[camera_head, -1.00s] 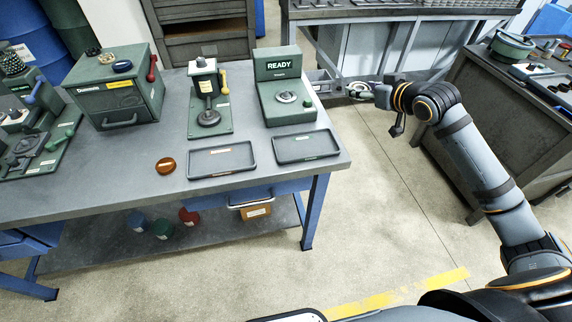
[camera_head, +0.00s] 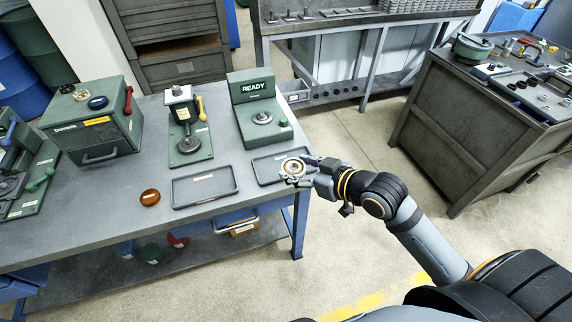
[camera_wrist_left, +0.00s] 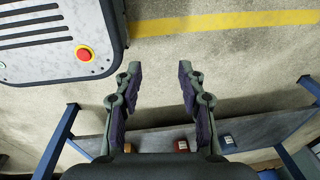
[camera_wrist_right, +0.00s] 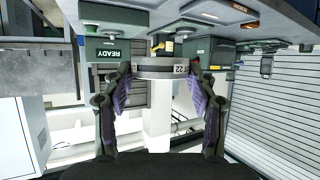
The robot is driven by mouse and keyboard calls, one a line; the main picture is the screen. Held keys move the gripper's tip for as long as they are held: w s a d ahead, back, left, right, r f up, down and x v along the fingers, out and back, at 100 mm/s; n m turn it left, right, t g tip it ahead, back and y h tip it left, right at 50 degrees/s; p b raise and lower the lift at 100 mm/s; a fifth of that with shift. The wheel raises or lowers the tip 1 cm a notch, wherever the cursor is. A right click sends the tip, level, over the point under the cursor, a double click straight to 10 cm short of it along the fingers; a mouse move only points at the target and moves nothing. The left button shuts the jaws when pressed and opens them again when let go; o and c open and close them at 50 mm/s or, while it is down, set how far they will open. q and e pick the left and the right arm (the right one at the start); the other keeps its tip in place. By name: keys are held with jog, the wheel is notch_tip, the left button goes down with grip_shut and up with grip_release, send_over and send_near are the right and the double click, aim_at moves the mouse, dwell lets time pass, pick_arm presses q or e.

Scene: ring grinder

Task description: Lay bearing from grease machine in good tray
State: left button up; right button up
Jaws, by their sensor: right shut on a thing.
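My right gripper (camera_head: 297,168) is shut on a metal ring bearing (camera_head: 293,166), which it holds over the right-hand dark tray (camera_head: 264,168). The bearing also shows in the right wrist view (camera_wrist_right: 160,67), edge-on between the fingertips, with "22" on its rim. The gripper hides part of that tray. A second dark tray (camera_head: 190,195) lies to its left. The tray labels are too small to read. The green machine (camera_head: 254,100) reading READY stands behind the right-hand tray. I cannot tell which machine is the grease machine. My left gripper (camera_wrist_left: 157,80) is open and empty above the floor.
A green press with a yellow handle (camera_head: 186,125) and a green box with a red handle (camera_head: 95,125) stand farther left. A brown round dish (camera_head: 150,197) lies beside the left tray. A dark bench (camera_head: 480,135) stands at the right across open floor.

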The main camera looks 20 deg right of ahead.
jog(key=w+f, duration=0.1)
jog(key=w, duration=0.1)
jog(key=w+f, duration=0.1)
jog(key=w, duration=0.2)
jog(key=w+f, duration=0.1)
jog(key=w, duration=0.1)
jog(key=shift+w+d+p, duration=0.25)
jog(key=shift+d+p, duration=0.05)
jog(key=shift+d, duration=0.05)
jog(key=w+f, duration=0.1)
jog(key=f, duration=0.1)
jog(key=w+f, duration=0.1)
jog(key=w, duration=0.1)
jog(key=w+f, duration=0.1)
jog(key=f, duration=0.1)
jog(key=shift+w+d+f, duration=0.3)
jog(key=shift+w, duration=0.05)
jog(key=shift+w+f, duration=0.1)
jog(key=shift+f, duration=0.05)
jog(key=f, duration=0.2)
jog(key=f+p, duration=0.1)
jog(key=shift+w+f, duration=0.2)
jog(key=shift+w, duration=0.05)
jog(key=shift+f, duration=0.3)
jog(key=o, duration=1.4)
jog(key=shift+c, duration=0.2)
pick_arm(q)
jog(key=shift+w+d+f, duration=0.15)
jog(key=shift+w+d, duration=0.1)
jog(key=shift+w, duration=0.4)
